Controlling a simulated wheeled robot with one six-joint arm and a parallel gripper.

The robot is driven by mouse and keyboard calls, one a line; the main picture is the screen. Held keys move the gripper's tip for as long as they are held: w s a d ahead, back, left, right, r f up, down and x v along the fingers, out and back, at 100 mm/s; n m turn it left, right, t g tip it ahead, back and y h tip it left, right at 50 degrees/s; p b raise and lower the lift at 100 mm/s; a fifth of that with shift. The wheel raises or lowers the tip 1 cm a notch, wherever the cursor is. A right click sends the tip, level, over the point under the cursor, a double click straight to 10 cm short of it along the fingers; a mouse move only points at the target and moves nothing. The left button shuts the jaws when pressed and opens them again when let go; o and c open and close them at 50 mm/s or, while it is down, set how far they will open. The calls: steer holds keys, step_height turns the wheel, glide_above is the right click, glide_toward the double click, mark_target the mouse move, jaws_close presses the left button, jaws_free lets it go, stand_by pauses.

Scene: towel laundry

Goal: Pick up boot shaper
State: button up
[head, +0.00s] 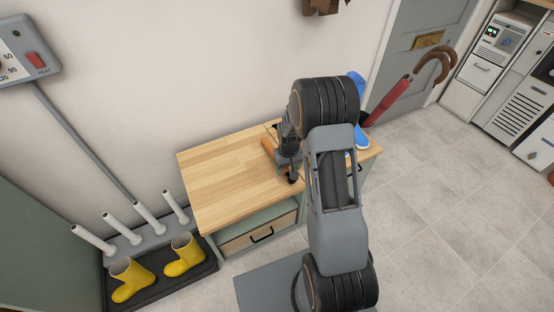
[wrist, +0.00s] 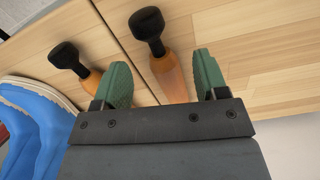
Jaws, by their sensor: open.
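An orange boot shaper with a black knob lies on the wooden top in the wrist view (wrist: 172,80). It shows between the two green fingers of my gripper (wrist: 162,60), which are open with space on both sides of it. I cannot tell how far above it they are. A second similar shaper (wrist: 90,78) lies left of the left finger, partly hidden by it. In the head view, my gripper (head: 288,168) is low over the cabinet top, and one orange shaper (head: 267,145) shows beside it. My arm hides part of that area.
The wooden cabinet top (head: 215,170) is clear on its left. Blue boots (head: 360,136) stand at its right end, also at left in the wrist view (wrist: 35,125). A red umbrella (head: 390,100) is behind. Yellow boots (head: 130,278) stand on a rack at left.

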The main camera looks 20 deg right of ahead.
mark_target(288, 173)
step_height(288, 173, down, 4)
steer(key=shift+f+b, duration=0.1)
steer(key=shift+b, duration=0.55)
steer(key=c, duration=1.1)
steer(key=shift+r, duration=0.2)
